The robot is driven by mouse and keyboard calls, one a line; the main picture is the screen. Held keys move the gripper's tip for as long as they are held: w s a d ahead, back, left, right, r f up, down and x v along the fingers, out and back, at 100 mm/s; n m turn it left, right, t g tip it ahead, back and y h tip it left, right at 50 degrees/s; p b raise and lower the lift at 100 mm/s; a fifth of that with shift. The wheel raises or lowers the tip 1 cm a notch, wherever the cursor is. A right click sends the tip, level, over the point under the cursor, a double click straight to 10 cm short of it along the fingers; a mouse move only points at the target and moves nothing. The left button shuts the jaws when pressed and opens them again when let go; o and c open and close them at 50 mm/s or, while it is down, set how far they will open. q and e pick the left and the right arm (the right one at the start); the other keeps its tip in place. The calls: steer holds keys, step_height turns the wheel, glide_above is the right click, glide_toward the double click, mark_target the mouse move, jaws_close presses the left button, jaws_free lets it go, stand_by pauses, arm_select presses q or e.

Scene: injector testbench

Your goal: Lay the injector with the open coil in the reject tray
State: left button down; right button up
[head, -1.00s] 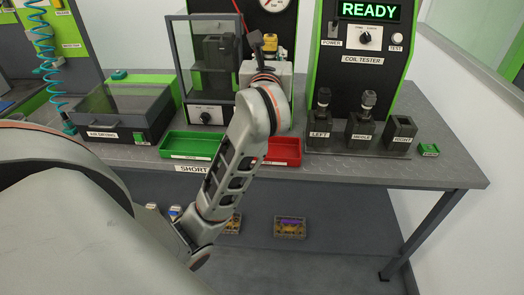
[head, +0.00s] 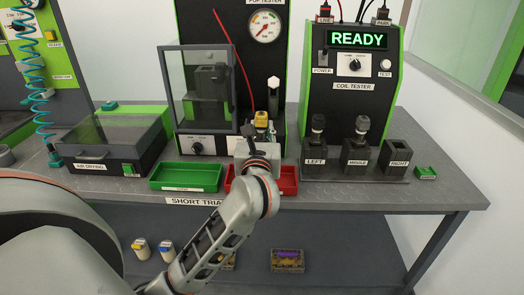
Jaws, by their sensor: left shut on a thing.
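My left gripper (head: 259,136) is shut on an injector with a yellow top (head: 261,118). It holds the injector above or just behind the red tray (head: 289,180); the exact height is hard to tell. The gripper body and wrist hide the injector's lower part and the middle of the red tray. Two other injectors stand upright in the coil tester's sockets, one in the left socket (head: 315,158) and one in the middle socket (head: 357,157). The right socket (head: 398,156) looks empty. My right gripper is not in view.
A green tray (head: 187,177) lies left of the red tray. The pop tester's clear-sided chamber (head: 203,95) stands behind them. The coil tester (head: 352,85) reads READY. An air drying box (head: 117,142) is at the left. The bench is free at the right front.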

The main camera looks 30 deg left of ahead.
arm_select(q)
step_height(320, 180, down, 5)
steer(key=shift+f+b, duration=0.2)
steer(key=shift+b, duration=0.35)
steer(key=shift+f, duration=0.2)
steer(key=c, duration=1.8)
jaws_free()
steer(key=shift+o, duration=0.2)
